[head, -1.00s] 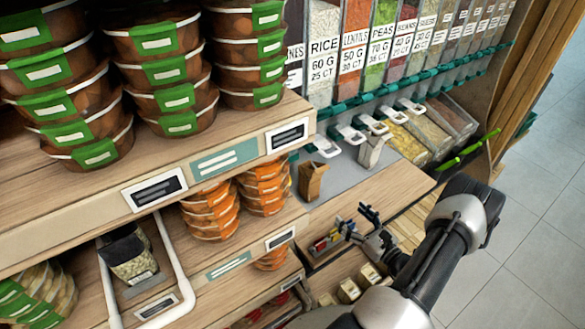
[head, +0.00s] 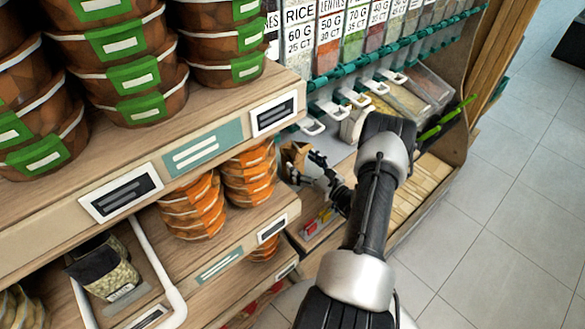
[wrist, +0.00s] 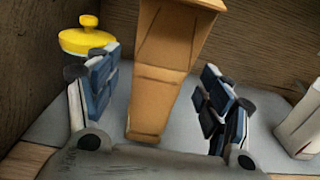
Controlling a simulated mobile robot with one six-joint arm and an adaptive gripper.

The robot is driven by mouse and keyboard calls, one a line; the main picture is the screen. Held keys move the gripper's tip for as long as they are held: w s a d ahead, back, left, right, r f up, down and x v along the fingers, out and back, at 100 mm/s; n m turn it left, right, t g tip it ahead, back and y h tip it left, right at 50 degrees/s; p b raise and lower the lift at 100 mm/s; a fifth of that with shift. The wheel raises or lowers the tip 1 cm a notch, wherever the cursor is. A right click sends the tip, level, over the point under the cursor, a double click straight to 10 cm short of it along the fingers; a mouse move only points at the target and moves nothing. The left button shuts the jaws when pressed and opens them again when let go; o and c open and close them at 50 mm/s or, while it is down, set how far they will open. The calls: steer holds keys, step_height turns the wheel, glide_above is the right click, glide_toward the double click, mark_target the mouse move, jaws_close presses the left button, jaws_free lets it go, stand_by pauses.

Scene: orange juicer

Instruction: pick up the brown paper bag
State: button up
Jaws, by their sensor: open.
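The brown paper bag (head: 292,154) stands on the grey shelf below the bulk bins, partly hidden behind my gripper (head: 306,170) in the head view. In the wrist view the bag (wrist: 168,62) stands upright, open at the top, between my two spread fingers. My gripper (wrist: 157,88) is open, with a finger on each side of the bag and a visible gap on both sides. The top of the bag is cut off by the picture's upper edge.
A yellow round object (wrist: 88,40) sits behind the left finger in the wrist view. A pale item (wrist: 301,128) stands at the right. White scoop handles (head: 312,126) hang above the shelf. Orange-wrapped containers (head: 248,178) are stacked to the left.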

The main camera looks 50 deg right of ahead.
mark_target(292, 154)
steer(key=w+b, duration=0.2)
steer(key=w, duration=0.2)
steer(key=shift+w+d, duration=0.15)
steer(key=shift+w, duration=0.05)
steer(key=shift+w+d+r, duration=0.1)
steer(key=shift+w+r, duration=0.05)
steer(key=shift+w, duration=0.3)
steer(key=c, duration=1.6)
steer(key=shift+o, duration=0.2)
